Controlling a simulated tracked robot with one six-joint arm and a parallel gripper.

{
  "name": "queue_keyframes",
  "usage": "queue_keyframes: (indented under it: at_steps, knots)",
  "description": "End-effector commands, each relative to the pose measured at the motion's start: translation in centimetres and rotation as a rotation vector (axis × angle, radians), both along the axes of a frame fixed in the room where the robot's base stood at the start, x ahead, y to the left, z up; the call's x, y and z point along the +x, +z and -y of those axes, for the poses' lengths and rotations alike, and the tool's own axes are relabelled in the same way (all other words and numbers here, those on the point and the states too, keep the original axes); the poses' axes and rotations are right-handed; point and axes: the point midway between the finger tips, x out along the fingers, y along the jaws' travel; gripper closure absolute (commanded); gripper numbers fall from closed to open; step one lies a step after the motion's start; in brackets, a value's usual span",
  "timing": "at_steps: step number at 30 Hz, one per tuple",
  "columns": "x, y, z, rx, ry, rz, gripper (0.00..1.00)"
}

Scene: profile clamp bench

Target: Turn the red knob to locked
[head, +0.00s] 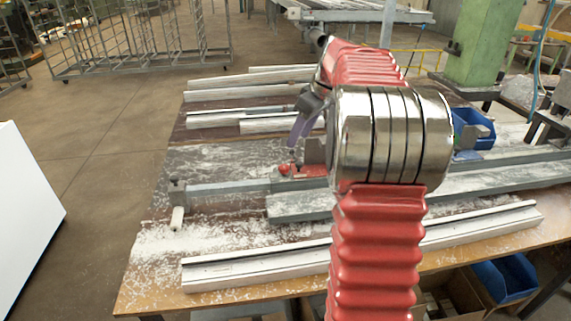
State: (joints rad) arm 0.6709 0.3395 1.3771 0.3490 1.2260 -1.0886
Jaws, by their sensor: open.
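The red knob (283,169) is small and round. It sits at the left end of a red clamp piece on the grey clamp bar in the middle of the bench. My gripper (300,140) is just above and slightly right of the knob, pointing down. It is open, and one purplish finger shows clearly. My own arm hides most of the gripper and the clamp's right side. I cannot tell whether the fingers touch the knob, nor read its locked or unlocked marking.
White profiles lie along the front (250,269) and back of the bench (150,262). A grey beam (300,208) lies before the clamp. A blue bin (468,122) and a green column (480,45) stand at right. White shavings cover the left front.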

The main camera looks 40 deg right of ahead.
Motion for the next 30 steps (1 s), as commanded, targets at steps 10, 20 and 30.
queue_keyframes:
  at_steps: [10, 20, 30]
  knots:
    - [0.0, -0.1, 0.1, 0.000, 0.002, 0.001, 0.55]
    - [0.8, -2.1, -0.2, 0.002, 0.002, -0.001, 0.55]
    - [2.7, -6.9, -0.8, 0.002, 0.002, -0.002, 0.55]
